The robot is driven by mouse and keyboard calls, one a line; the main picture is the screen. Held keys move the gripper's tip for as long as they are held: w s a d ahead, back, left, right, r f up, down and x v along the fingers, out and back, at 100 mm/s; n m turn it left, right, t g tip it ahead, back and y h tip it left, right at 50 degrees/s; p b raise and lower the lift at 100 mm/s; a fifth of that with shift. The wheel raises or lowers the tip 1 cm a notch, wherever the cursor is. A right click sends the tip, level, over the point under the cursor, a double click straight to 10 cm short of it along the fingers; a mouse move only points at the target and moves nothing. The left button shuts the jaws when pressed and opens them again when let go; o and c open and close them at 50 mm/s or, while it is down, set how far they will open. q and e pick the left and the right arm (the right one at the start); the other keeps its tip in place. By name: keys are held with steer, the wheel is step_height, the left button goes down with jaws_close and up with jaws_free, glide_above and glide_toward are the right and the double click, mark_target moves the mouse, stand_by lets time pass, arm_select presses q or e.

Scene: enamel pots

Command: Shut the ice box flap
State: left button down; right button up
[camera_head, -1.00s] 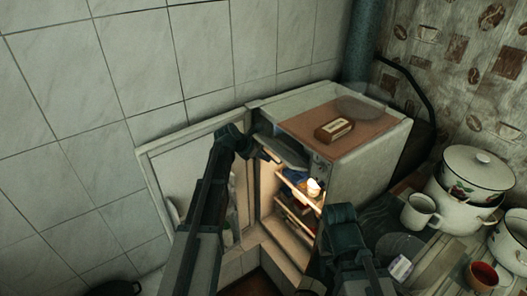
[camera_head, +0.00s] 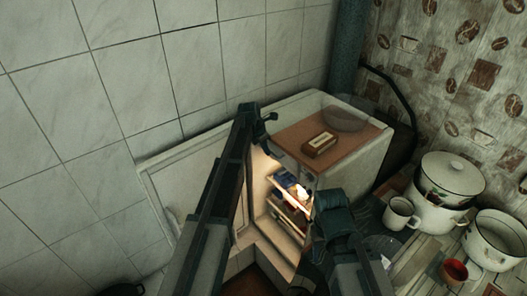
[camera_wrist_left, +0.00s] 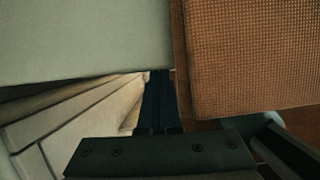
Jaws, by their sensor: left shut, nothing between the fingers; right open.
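The small white fridge (camera_head: 352,164) stands against the tiled wall with its door (camera_head: 172,194) wide open to the left. The ice box is at the top of the lit interior. A grey panel (camera_head: 291,166) shows there, under the top's front edge; I cannot tell if it is the flap or how it is angled. My left gripper (camera_head: 268,133) is shut and empty at the upper front of the fridge, beside the brown top mat. Its dark fingers also show in the left wrist view (camera_wrist_left: 160,104). My right gripper (camera_head: 333,212) is open, in front of the fridge's right side.
A brown mat with a small box (camera_head: 319,144) and a clear bowl (camera_head: 345,117) lies on the fridge. Shelves inside hold food (camera_head: 290,195). Enamel pots (camera_head: 452,177), a white mug (camera_head: 399,213) and a red cup (camera_head: 454,271) crowd the counter at the right.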

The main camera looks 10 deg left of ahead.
arm_select(q)
steer(key=shift+w+r, duration=0.1)
stand_by(0.6)
step_height(320, 180, down, 2)
steer(key=s+a+b, duration=0.2)
steer(key=s, duration=0.1)
step_height(320, 180, up, 10)
steer(key=p, duration=1)
steer(key=shift+s+a+r, duration=0.2)
steer(key=shift+s+a, duration=0.05)
steer(key=shift+a, duration=0.1)
steer(key=shift+f, duration=0.1)
